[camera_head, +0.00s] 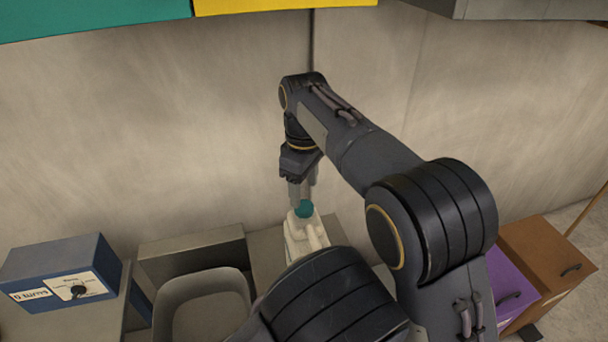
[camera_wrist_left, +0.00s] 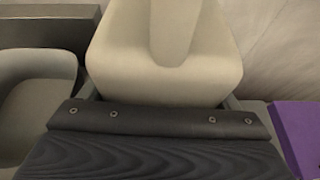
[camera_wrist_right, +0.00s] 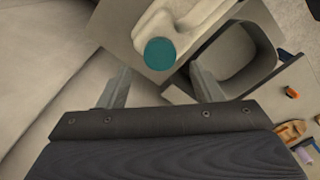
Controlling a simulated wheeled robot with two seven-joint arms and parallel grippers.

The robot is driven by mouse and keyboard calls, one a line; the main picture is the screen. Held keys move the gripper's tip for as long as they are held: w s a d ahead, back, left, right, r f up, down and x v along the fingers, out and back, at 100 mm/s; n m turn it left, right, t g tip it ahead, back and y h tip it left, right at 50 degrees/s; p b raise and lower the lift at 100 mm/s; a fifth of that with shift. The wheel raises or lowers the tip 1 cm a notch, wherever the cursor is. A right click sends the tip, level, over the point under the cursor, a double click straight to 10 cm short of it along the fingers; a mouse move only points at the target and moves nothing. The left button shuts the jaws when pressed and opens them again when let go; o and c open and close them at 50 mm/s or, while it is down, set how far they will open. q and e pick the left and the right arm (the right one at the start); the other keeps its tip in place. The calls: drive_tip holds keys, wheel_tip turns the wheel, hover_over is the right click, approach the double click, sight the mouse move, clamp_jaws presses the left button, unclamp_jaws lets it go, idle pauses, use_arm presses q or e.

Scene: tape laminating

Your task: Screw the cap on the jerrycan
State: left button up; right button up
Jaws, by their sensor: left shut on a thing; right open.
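The white jerrycan (camera_head: 293,245) stands upright on a grey surface near the wall, partly hidden by my left arm in the head view. The round teal cap (camera_head: 304,209) sits at its mouth; how tightly it is seated cannot be told. My right gripper (camera_head: 302,190) points down just above the cap. In the right wrist view its open fingers (camera_wrist_right: 158,82) lie apart, with the cap (camera_wrist_right: 160,52) between and beyond them. My left gripper (camera_wrist_left: 158,95) is shut on the jerrycan's body (camera_wrist_left: 115,60), seen close up with its handle in the left wrist view.
A grey bin (camera_head: 203,301) stands left of the jerrycan, with a grey box (camera_head: 195,255) behind it. A blue box with a dial (camera_head: 62,272) is farther left. Purple (camera_head: 510,285) and brown (camera_head: 550,262) drawers are at the right. The wall (camera_head: 150,130) rises close behind.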

sight(304, 206)
drive_tip(key=shift+f, duration=2.5)
drive_tip(key=c, duration=1)
drive_tip(key=shift+c, duration=0.2)
drive_tip(key=m, duration=0.8)
drive_tip(key=shift+m, duration=0.4)
drive_tip(key=o, duration=1.1)
drive_tip(key=shift+o, duration=0.2)
wheel_tip(304, 206, up, 12)
